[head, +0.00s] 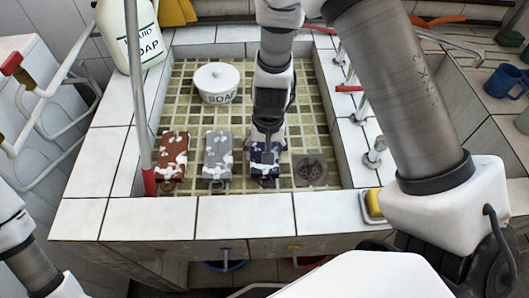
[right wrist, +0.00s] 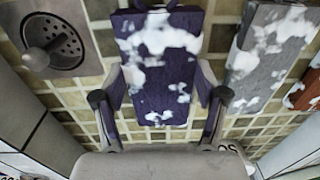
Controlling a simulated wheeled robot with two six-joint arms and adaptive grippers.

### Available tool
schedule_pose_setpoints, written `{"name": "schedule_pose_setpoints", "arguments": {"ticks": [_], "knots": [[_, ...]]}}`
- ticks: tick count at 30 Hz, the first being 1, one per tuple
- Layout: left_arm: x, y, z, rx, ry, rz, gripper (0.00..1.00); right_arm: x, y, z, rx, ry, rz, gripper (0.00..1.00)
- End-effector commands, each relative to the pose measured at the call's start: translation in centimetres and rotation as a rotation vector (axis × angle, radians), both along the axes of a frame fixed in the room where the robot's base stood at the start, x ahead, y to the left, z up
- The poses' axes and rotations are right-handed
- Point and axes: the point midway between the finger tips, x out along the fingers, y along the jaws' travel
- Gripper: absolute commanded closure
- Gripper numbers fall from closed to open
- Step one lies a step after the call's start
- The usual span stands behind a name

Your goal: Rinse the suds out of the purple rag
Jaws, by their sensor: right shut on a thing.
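The purple rag (head: 265,158) lies in the tiled sink (head: 235,125), at the right end of a row of three rags, with white suds on it. In the right wrist view the purple rag (right wrist: 160,65) has suds across its top and lower part. My right gripper (head: 266,142) reaches down over it. In the right wrist view the fingers of my right gripper (right wrist: 162,90) are on both sides of the rag, shut on it. The rag still appears flat and low by the sink floor. My left gripper is out of view; only part of that arm shows.
A sudsy grey rag (head: 217,155) and a sudsy red-brown rag (head: 172,156) lie left of the purple one. A drain (head: 310,170) is to its right. A white soap pot (head: 217,82) stands behind. A red-tipped pipe (head: 143,110) rises at the left; tap handles (head: 375,150) line the right rim.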

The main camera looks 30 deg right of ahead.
Motion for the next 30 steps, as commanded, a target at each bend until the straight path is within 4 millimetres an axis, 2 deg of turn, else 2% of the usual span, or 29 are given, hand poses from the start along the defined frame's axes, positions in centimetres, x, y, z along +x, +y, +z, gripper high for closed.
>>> {"name": "schedule_pose_setpoints", "arguments": {"ticks": [1,3,9,16,20,23,30], "knots": [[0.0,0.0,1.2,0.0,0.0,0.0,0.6,0.1,0.0,1.9,0.0,-0.002,0.001,0.63],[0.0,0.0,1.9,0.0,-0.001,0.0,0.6,0.1,0.0,3.7,-0.001,-0.004,0.003,0.63],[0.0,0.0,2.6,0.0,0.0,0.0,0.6,0.1,0.0,7.5,0.0,-0.004,0.002,0.63],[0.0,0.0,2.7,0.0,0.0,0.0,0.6,0.0,0.0,8.3,0.0,-0.001,0.001,0.63],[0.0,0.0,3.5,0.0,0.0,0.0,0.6,0.0,0.0,9.2,0.0,-0.001,0.0,0.63],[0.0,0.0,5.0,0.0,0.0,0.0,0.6,0.0,0.0,10.6,0.0,-0.001,0.0,0.63],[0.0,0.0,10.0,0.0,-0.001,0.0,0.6,0.1,0.0,15.6,0.0,-0.001,0.0,0.63]]}}
